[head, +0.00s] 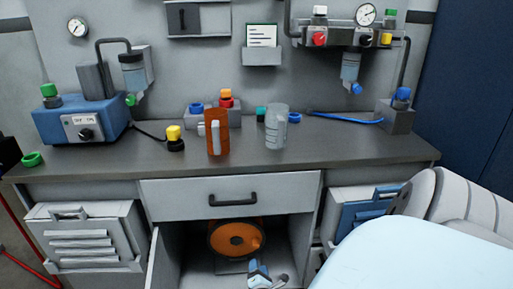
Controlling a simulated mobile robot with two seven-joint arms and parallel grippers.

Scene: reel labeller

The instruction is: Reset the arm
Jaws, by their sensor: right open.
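My right arm (415,262) fills the lower right corner, with a white ribbed section above a pale blue one. My right gripper (267,274) shows small and partly cut off at the bottom edge, low in front of the open cabinet under the bench. It is open, and nothing shows between its fingers. An orange reel (236,240) with a dark rim stands inside the cabinet, just behind and left of the gripper, apparently apart from it. My left gripper is out of view.
The grey bench (330,153) holds a blue device (82,122), an orange mug-like container (216,132), a clear cylinder (276,128) and several coloured knobs. A closed drawer (232,198) sits above the cabinet. Its open door (163,262) stands left. Grey boxes flank the cabinet.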

